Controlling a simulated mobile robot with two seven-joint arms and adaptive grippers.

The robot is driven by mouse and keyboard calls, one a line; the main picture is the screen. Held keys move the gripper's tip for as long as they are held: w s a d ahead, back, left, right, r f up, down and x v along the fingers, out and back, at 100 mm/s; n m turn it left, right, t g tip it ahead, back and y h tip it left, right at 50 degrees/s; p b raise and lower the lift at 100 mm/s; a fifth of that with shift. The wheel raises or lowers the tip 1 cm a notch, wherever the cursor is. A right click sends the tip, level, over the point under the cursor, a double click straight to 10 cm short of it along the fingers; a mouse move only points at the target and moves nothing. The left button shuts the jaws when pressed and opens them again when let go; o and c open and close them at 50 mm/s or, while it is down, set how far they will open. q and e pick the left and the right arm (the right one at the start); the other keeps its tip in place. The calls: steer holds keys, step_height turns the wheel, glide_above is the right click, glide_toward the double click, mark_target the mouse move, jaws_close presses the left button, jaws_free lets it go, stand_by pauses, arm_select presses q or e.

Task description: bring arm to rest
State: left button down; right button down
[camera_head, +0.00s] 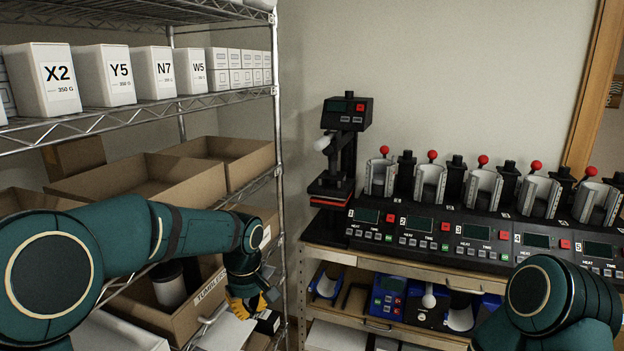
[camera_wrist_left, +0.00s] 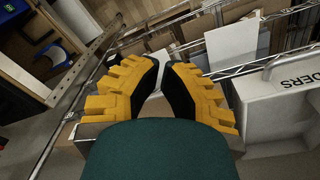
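My left arm (camera_head: 165,235) reaches in from the left, in front of the wire rack, and bends down at the wrist. My left gripper (camera_head: 250,307) points down beside the lower shelf, near the gap between rack and bench. In the left wrist view its yellow-and-black fingers (camera_wrist_left: 161,66) nearly meet at the tips, with nothing seen between them. My teal wrist part hides the lower middle of that view. My right arm (camera_head: 553,300) shows at the lower right of the head view, in front of the bench; its gripper is out of frame.
The wire rack (camera_head: 150,105) holds white boxes (camera_head: 105,75) and cardboard bins (camera_head: 145,180). A tumbler bin (camera_head: 195,310) is close to my left gripper. The bench (camera_head: 400,262) carries a black press (camera_head: 343,150) and a row of mug presses (camera_head: 480,220). Blue trays sit below.

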arm_select(q)
steer(key=s+d+f+m+h+b, duration=0.15)
steer(key=s+f, duration=0.25)
steer(key=f, duration=0.8)
steer(key=s+d+f+m+h+b, duration=0.15)
steer(key=s+f, duration=0.35)
steer(key=f, duration=0.6)
steer(key=s+f+m+t+h+b, duration=0.1)
steer(key=s+f+m+b, duration=0.1)
steer(key=s+f, duration=1)
steer(key=shift+s+b, duration=0.8)
steer(key=shift+s, duration=0.05)
steer(key=shift+f, duration=0.1)
